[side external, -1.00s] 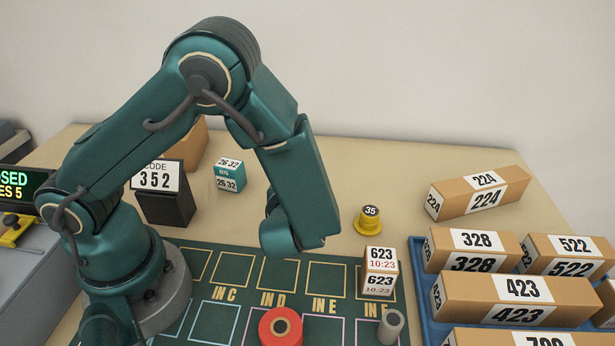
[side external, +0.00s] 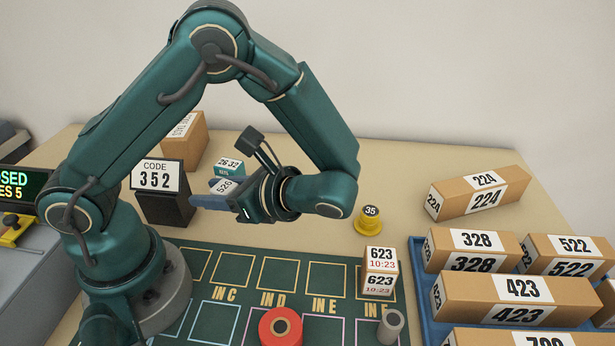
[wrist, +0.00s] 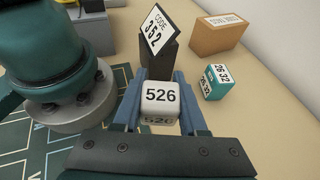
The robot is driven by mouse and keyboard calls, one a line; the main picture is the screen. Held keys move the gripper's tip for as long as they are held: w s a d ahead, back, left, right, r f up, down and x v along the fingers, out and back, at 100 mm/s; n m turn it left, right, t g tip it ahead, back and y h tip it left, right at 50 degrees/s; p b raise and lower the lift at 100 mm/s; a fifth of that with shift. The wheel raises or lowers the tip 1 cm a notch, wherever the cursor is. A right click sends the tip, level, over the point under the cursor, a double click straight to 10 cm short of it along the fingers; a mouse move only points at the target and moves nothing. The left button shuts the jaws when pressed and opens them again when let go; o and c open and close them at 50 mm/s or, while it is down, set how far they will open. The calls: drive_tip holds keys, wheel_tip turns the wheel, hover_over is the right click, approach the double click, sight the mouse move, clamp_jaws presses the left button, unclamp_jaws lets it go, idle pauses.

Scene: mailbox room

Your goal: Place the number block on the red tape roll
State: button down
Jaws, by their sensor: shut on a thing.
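A white block marked 526 (wrist: 160,97) is held between the two blue fingers of my gripper (wrist: 161,84). The red tape roll (side external: 268,329) lies flat on the green mat at the bottom edge, below and right of my gripper and well apart from the block. The wrist view does not show the tape roll.
A dark stand with a CODE 352 sign (side external: 155,176) stands just beyond my fingertips. A teal-and-white block (side external: 229,166) and a brown box (side external: 185,139) are behind. A 623 box (side external: 380,271), grey cylinder (side external: 390,326) and yellow piece (side external: 368,224) stand right of the mat's middle.

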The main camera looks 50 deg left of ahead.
drive_tip(key=s+d+r+n+g+h, duration=0.2)
drive_tip(key=s+d+n+g+h, duration=0.4)
drive_tip(key=d+n+g+h, duration=0.35)
drive_tip(key=w+d+r+n+t+h, duration=0.3)
drive_tip(key=w+r+n+t+h, duration=0.35)
drive_tip(key=n+h, duration=0.65)
drive_tip(key=g, duration=0.1)
hover_over(275, 341)
drive_tip(key=f, duration=0.8)
drive_tip(key=shift+s+d+f, duration=0.2)
drive_tip(key=shift+d+f, duration=0.15)
drive_tip(key=shift+d, duration=0.05)
drive_tip(key=shift+y, duration=0.25)
drive_tip(key=shift+f, duration=2.05)
drive_tip(key=shift+c, duration=2.3)
unclamp_jaws()
drive_tip(key=shift+f, duration=0.15)
